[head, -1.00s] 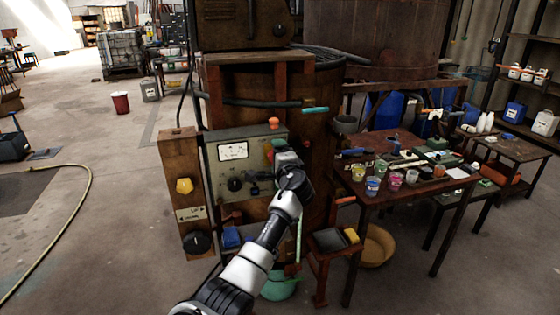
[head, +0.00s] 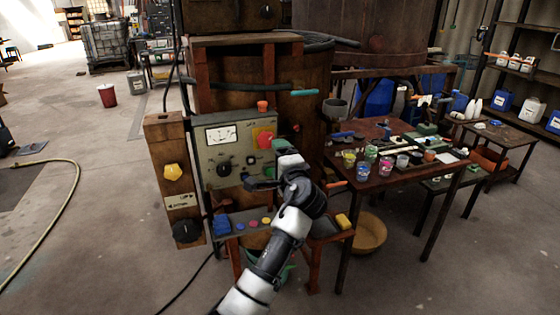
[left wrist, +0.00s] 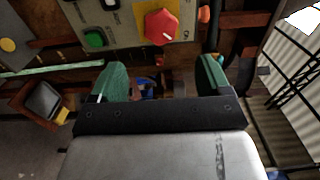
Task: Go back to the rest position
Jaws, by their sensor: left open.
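My left gripper (head: 258,182) is in front of the lower right part of the grey control panel (head: 212,150), its arm rising from the bottom of the head view. In the left wrist view its two green fingers (left wrist: 162,80) stand wide apart with nothing held between them. The red knob (head: 264,138) on the panel is clear of the gripper; it also shows above the fingers in the left wrist view (left wrist: 162,27), beside a green button (left wrist: 95,38). My right gripper is not in view.
A wooden post (head: 165,150) with a yellow knob stands left of the panel. The floor at left is open, crossed by a hose (head: 72,200).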

